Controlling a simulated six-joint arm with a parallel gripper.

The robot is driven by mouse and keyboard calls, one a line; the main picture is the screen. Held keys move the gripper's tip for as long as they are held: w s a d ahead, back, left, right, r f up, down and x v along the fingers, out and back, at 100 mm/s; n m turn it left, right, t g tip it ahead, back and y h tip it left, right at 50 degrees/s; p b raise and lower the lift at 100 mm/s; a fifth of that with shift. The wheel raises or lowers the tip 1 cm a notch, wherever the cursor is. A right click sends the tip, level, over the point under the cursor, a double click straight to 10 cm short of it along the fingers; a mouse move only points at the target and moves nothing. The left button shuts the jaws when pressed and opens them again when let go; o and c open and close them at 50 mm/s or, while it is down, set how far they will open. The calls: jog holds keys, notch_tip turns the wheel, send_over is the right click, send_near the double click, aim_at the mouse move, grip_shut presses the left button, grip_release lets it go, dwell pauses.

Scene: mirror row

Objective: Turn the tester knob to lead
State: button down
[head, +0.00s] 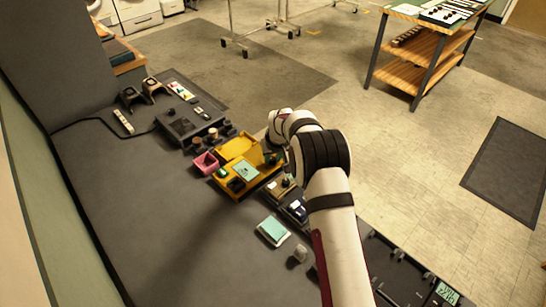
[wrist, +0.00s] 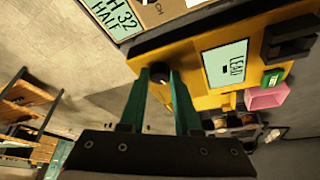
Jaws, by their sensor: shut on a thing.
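The yellow tester (head: 255,182) stands on the dark bench in the head view, with its yellow lid raised at the back. In the wrist view the tester (wrist: 204,97) shows a pale green display (wrist: 226,64) with the word LEAD, turned on its side. The dark round knob (wrist: 159,72) is on the tester's yellow face. My gripper (wrist: 158,78) has its two green fingers on either side of the knob and is shut on it. The knob's pointer cannot be made out. In the head view my arm hides part of the tester's right side.
A pink bin (head: 206,163) stands left of the tester and also shows in the wrist view (wrist: 268,97). A pale green pad (head: 272,230) lies nearer on the bench. In the wrist view another device's display (wrist: 112,17) reads "H 32 HALF" beside the tester.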

jog(key=shift+a+m+h, duration=0.1)
jog(key=shift+m+h, duration=0.3)
jog(key=shift+m, duration=0.6)
jog(key=c, duration=0.6)
grip_release()
jog(key=v, duration=1.5)
jog(key=shift+s+r, duration=0.25)
jog(key=shift+r, duration=0.1)
